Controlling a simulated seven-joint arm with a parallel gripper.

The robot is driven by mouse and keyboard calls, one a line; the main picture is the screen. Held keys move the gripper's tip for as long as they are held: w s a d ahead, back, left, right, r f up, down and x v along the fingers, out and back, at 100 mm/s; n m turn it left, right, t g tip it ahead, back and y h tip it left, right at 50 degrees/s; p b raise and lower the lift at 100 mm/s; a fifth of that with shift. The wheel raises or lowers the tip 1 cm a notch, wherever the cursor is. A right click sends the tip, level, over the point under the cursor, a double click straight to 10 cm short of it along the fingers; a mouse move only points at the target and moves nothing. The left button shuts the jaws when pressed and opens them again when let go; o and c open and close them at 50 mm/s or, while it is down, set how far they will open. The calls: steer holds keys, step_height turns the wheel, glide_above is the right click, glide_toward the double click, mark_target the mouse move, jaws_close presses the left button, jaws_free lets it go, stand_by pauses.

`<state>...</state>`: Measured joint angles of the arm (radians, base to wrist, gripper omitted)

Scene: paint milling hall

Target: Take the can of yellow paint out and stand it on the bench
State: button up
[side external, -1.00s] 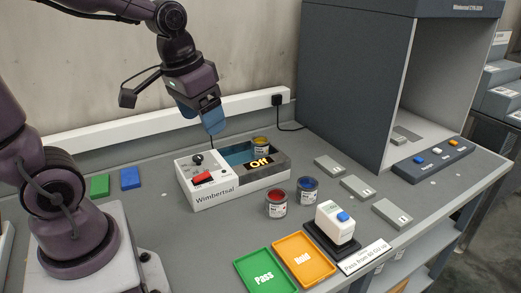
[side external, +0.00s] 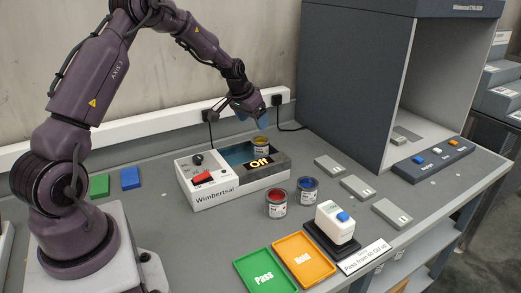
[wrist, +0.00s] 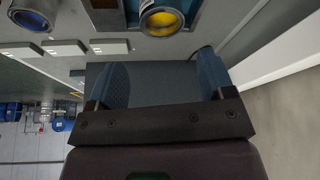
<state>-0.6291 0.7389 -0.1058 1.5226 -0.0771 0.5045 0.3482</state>
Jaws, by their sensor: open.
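The can of yellow paint (side external: 260,148) stands upright in the recessed well of the white Wimbertsal machine (side external: 215,197), at its right end. Its yellow top (wrist: 163,20) shows at the upper edge of the wrist view. My gripper (side external: 262,122) hangs above and slightly behind the can, apart from it. In the wrist view its blue fingers (wrist: 160,78) are spread with nothing between them. The grey bench (side external: 165,215) carries the machine. The machine's label reads "Off".
A red paint can (side external: 276,204) and a blue paint can (side external: 308,190) stand in front of the machine. Grey plates (side external: 357,187) lie to the right. Green Pass (side external: 264,270) and orange Hold (side external: 303,257) trays lie in front. The bench left of the machine has free room.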

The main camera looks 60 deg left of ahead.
mark_target(261, 142)
steer(key=x, duration=1)
steer(key=shift+a+f, duration=0.15)
steer(key=shift+f, duration=0.25)
steer(key=shift+c, duration=0.3)
steer(key=c, duration=0.7)
